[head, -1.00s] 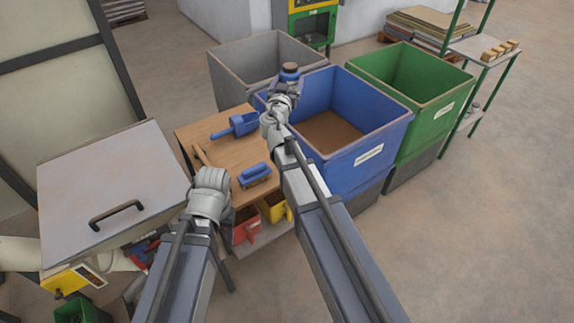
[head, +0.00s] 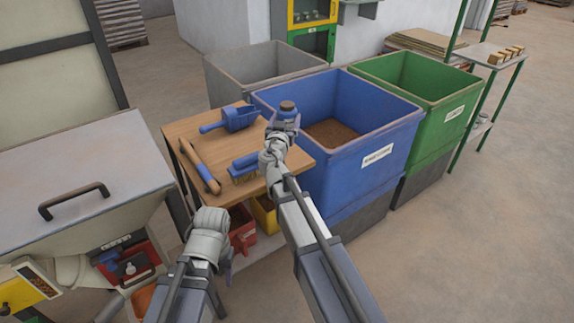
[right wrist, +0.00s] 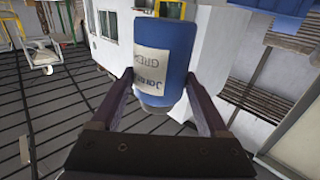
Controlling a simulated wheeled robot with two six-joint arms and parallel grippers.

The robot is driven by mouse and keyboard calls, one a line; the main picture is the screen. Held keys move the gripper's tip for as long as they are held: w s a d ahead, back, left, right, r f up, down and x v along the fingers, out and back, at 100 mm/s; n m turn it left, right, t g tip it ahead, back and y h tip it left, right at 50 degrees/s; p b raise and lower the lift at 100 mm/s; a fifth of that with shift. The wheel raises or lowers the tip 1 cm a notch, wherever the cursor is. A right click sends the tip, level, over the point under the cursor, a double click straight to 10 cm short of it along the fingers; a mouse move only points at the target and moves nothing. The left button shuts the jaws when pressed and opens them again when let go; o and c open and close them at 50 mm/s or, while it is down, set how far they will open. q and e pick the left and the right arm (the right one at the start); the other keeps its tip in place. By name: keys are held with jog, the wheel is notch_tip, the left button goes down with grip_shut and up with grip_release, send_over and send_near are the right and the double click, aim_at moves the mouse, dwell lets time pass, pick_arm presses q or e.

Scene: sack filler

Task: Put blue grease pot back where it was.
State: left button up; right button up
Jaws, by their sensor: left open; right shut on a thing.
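The blue grease pot (head: 287,109) has a dark top. It shows upright in the head view, in front of the blue bin's left wall near the bench's right edge. My right gripper (right wrist: 165,88) is shut on it, one finger on each side. In the right wrist view the pot (right wrist: 165,45) carries a pale label with "GRE" legible. It looks held in the air, with no surface under it in that view. My left gripper (head: 228,265) is open in front of the bench, low and mostly hidden behind its own wrist.
A blue bin (head: 350,180) with brown contents, a grey bin (head: 240,85) and a green bin (head: 430,110) stand beyond. A hopper (head: 80,180) is at left.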

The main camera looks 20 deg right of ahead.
notch_tip(320, 180, down, 10)
jog(key=b, duration=1)
jog(key=shift+r, duration=0.1)
jog(key=shift+f, duration=0.2)
jog(key=o, duration=1.6)
jog(key=shift+r, duration=0.1)
